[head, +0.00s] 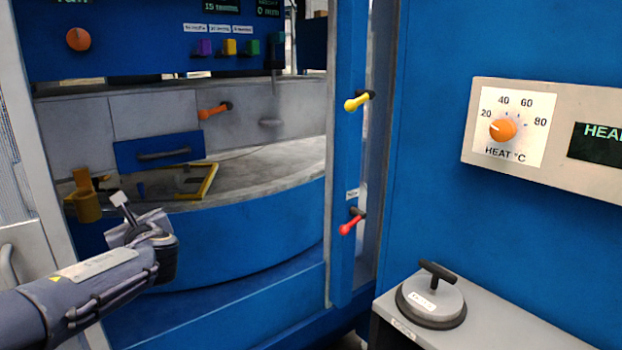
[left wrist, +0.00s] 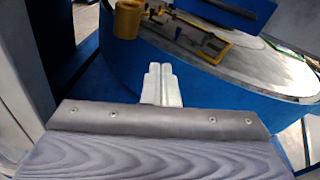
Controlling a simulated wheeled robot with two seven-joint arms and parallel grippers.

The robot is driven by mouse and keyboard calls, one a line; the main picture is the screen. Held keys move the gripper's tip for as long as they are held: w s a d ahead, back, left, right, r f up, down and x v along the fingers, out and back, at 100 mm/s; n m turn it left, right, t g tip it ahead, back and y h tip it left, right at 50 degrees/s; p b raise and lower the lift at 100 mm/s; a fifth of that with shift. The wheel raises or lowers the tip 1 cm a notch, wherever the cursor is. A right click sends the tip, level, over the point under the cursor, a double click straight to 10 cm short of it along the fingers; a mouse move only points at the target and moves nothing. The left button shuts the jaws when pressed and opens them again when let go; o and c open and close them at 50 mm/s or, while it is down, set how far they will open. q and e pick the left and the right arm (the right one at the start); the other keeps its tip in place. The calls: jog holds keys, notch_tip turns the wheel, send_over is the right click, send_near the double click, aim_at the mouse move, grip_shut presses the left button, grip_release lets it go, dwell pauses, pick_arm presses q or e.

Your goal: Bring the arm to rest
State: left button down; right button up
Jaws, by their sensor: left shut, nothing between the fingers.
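My left arm comes in from the lower left of the head view. My left gripper (head: 122,203) is raised in front of the blue machine's curved front, short of the round grey table (head: 270,185). In the left wrist view the two pale fingers of the gripper (left wrist: 161,80) lie side by side, closed together with nothing between them. The fingers are apart from the table and from the things on it. My right gripper is in neither view.
A yellow post (head: 86,200) and a yellow frame (head: 205,182) stand on the round table. A blue pillar with a yellow lever (head: 357,102) and a red lever (head: 350,226) is right of it. A grey lidded pot (head: 432,300) sits on a counter at lower right.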

pick_arm(q)
jog(key=s+f+n+g+h+p, duration=0.1)
jog(key=s+f+n+g+h, duration=0.1)
jog(key=s+f+n, duration=0.45)
jog(key=s+d+f+n+g+h, duration=0.15)
jog(key=s+n, duration=0.25)
jog(key=s, duration=0.5)
jog(key=s+f+n+g+h+p, duration=0.1)
jog(key=s+f+n+g+h, duration=0.2)
jog(key=s+n, duration=0.3)
jog(key=s+d+f+n+h, duration=0.2)
jog(key=s+d+n+h, duration=0.2)
jog(key=s+d, duration=0.3)
jog(key=s+d+f+n+h, duration=0.3)
jog(key=s+d+n+h, duration=0.1)
jog(key=s+d+n, duration=0.3)
jog(key=shift+s+d+f+g, duration=0.2)
jog(key=shift+s+d+g, duration=0.15)
jog(key=shift+s+d, duration=0.5)
jog(key=shift+s+a, duration=0.1)
